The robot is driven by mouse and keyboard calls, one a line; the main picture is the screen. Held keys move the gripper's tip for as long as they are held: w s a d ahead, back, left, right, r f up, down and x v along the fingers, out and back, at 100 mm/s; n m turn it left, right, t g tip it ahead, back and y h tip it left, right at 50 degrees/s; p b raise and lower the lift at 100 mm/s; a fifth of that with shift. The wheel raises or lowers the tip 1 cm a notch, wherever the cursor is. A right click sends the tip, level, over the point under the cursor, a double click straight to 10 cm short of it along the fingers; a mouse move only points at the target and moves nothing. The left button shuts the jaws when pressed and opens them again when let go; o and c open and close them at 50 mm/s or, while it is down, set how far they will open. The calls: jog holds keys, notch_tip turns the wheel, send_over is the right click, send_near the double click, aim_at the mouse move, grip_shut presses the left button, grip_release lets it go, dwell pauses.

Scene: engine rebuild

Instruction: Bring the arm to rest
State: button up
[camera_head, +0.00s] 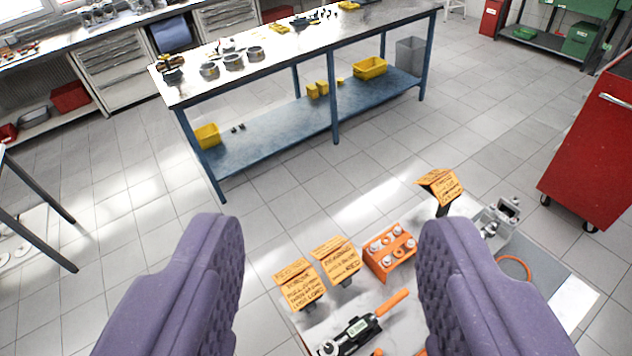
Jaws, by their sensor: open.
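My gripper (332,272) shows as two purple padded fingers at the bottom of the view. The fingers stand wide apart with nothing between them in their grip. Below and beyond them is a light work surface (372,300) with parts on it. Between the fingers I see orange lettered signs (300,286) and (336,260), an orange block with several round metal pieces (389,250), and a tool with an orange handle and a small display (352,332). The fingers hide parts of this surface.
Another orange sign (440,184), a grey metal part (494,226) and an orange ring (514,268) are at right. A long blue-legged bench (335,110) stands beyond, with yellow bins (208,136) on its shelf. A red cabinet (592,150) is at right. Tiled floor (130,215) is open at left.

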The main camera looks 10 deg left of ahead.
jog(key=shift+s+a+r+n+t, duration=0.15)
jog(key=shift+s+r+n, duration=0.15)
jog(key=shift+r, duration=0.25)
jog(key=shift+s+a+r+n+t, duration=0.1)
jog(key=shift+s+r+n+t, duration=0.1)
jog(key=shift+s+r, duration=0.25)
notch_tip(320, 180, down, 6)
jog(key=b, duration=0.5)
jog(key=shift+w+r+b, duration=0.1)
jog(key=shift+r+b, duration=0.1)
jog(key=shift+b, duration=0.2)
